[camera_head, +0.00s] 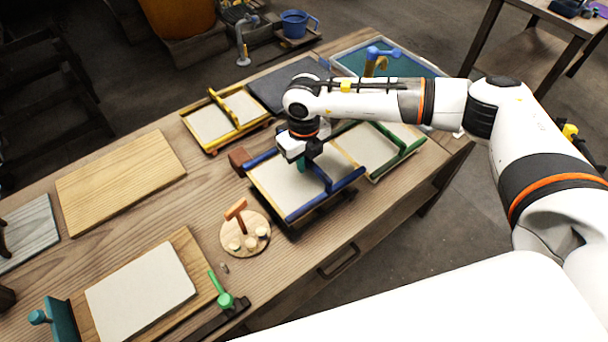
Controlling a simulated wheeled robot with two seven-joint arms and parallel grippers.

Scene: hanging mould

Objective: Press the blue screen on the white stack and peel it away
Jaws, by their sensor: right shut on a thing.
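The blue screen (291,190) is a cream panel with blue bars along its edges and a blue crosspiece at its right side. It sits over a dark frame right of the table's middle. My right gripper (302,163) reaches down over its far edge and is shut on it; the gripper and wrist hide the exact contact. A small teal part shows at the fingers. The white stack (142,288) is a pale rectangular pad on a wooden board at the lower left, apart from the screen. My left gripper is not in view.
A yellow-handled screen (213,122) and a green-handled screen (367,147) lie close to the blue one. A round wooden board (238,247) with small pieces stands between screen and stack. A bare board (120,180) lies at left.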

